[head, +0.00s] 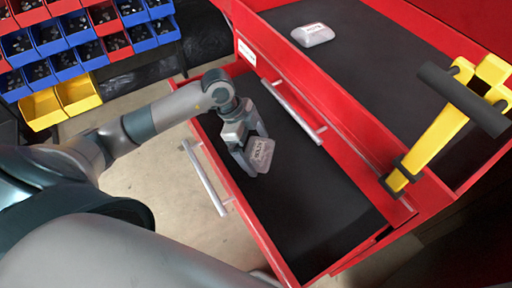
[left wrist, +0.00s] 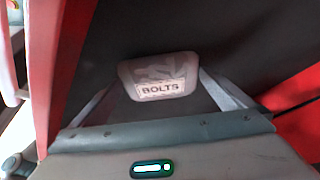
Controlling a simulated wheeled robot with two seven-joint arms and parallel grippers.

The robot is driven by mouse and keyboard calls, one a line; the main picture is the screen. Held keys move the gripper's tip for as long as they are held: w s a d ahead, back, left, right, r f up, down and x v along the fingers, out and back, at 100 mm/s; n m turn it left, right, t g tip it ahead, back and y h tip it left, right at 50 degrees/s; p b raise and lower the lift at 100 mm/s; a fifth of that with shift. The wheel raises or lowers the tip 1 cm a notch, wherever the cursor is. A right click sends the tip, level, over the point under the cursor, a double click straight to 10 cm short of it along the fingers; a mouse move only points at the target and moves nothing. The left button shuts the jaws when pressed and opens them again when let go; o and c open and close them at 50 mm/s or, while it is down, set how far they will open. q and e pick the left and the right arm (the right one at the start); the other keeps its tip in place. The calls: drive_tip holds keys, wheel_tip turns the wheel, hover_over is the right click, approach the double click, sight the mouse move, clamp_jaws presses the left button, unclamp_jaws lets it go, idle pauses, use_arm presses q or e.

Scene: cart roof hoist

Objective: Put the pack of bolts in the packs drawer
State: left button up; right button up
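The pack of bolts (head: 262,155) is a small grey pack. In the left wrist view its label reads BOLTS (left wrist: 160,80). My left gripper (head: 255,158) has its fingers on both sides of the pack and is shut on it. Gripper and pack are over the open red drawer (head: 310,215), which has a dark, bare floor. I cannot tell exactly how high the pack is above that floor. My right gripper is not in view.
Another pale pack (head: 312,35) lies on the dark cart top. A yellow clamp-like tool with a black bar (head: 440,130) stands at the cart's right. Drawer handles (head: 295,112) stick out beside the opening. Red, blue and yellow bins (head: 60,100) are at the back left.

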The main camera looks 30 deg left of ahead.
use_arm(q)
drive_tip(key=shift+r, duration=0.1)
drive_tip(key=v, duration=1.2)
drive_tip(key=shift+s+a, duration=0.1)
idle(0.4)
